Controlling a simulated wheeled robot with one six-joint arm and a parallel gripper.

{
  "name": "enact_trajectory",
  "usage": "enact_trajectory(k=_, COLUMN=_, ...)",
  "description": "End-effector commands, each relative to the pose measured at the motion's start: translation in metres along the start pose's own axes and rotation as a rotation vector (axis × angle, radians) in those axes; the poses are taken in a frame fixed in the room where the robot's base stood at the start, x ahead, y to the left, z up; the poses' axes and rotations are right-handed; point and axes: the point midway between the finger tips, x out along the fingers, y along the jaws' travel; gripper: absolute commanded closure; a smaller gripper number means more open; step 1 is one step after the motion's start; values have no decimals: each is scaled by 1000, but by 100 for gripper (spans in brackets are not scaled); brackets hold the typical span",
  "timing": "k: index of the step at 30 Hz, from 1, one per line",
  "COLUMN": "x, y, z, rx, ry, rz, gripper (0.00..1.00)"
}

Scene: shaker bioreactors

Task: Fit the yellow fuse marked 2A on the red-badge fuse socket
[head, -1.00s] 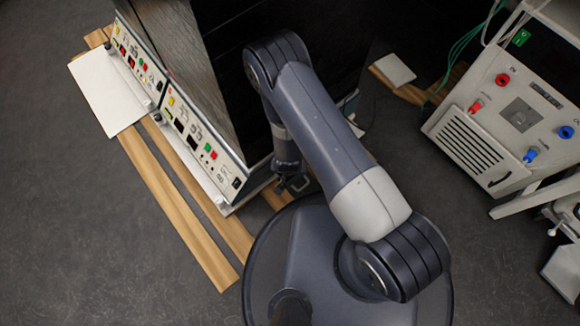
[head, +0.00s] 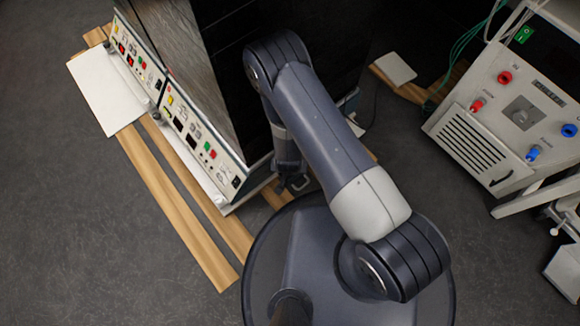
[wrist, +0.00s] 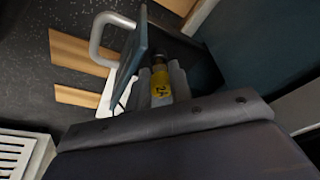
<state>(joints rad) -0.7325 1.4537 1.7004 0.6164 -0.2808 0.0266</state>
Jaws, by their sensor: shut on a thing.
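The yellow fuse marked 2A (wrist: 160,88) is in my gripper, between its two grey fingers in the wrist view. My gripper (wrist: 163,80) is shut on it. A dark cap shows at the fuse's far end, close to a dark panel. In the head view my gripper (head: 296,184) hangs low beside the dark cabinet's front corner, and the fuse is too small to make out there. I cannot pick out the red-badge fuse socket in either view.
A dark cabinet with control panels (head: 190,135) stands left of my arm. A power supply unit (head: 505,120) with red and blue terminals stands at the right. In the wrist view a blue-grey door-like plate (wrist: 136,62) and a pale handle (wrist: 98,38) lie close to the fingers.

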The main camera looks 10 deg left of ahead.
Motion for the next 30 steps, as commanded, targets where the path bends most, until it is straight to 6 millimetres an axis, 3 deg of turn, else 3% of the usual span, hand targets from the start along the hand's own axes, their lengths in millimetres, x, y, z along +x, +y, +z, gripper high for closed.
enact_trajectory(k=30, x=9, y=0, z=2, rx=0, ry=0, rz=0, gripper=100)
